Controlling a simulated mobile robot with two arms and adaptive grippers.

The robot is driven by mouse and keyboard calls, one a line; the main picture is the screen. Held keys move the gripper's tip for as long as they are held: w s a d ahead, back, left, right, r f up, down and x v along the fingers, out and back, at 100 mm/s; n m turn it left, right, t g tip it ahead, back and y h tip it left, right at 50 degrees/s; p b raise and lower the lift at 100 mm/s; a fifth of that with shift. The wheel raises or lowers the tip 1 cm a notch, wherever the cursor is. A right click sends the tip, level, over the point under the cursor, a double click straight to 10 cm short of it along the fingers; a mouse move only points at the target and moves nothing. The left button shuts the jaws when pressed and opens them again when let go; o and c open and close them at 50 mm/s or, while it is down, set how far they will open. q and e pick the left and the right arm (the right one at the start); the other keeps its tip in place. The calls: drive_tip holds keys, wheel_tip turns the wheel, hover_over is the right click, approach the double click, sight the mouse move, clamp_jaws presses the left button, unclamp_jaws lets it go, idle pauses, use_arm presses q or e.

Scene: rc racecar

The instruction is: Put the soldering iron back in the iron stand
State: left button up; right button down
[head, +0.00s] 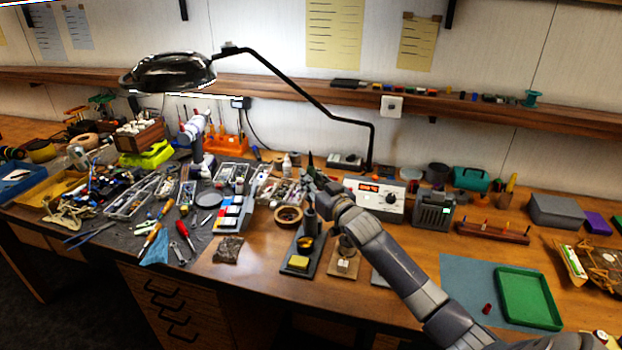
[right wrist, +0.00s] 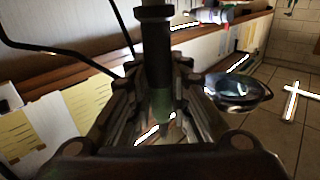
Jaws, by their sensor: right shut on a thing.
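My right gripper (head: 318,188) is above the middle of the bench in the head view. It is shut on the soldering iron, whose dark shaft (right wrist: 155,45) stands between the fingers in the right wrist view. A greenish part of it shows lower between the fingers. The iron stand (head: 289,268), a dark base with a yellow sponge (head: 298,262), lies on the bench just below and left of the gripper. A dark upright piece shows under the gripper; I cannot tell whether it belongs to stand or iron. My left gripper is not in view.
A white station with a red display (head: 368,188) stands behind my right forearm. A wooden bowl (head: 289,215) is left of the gripper. A lamp (head: 170,72) arches over the crowded left side. A green tray (head: 527,298) lies at right.

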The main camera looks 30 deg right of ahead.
drive_tip(key=shift+f+b, duration=1.35)
drive_tip(key=shift+f, duration=0.75)
drive_tip(key=c, duration=1.4)
unclamp_jaws()
drive_tip(key=o, duration=0.4)
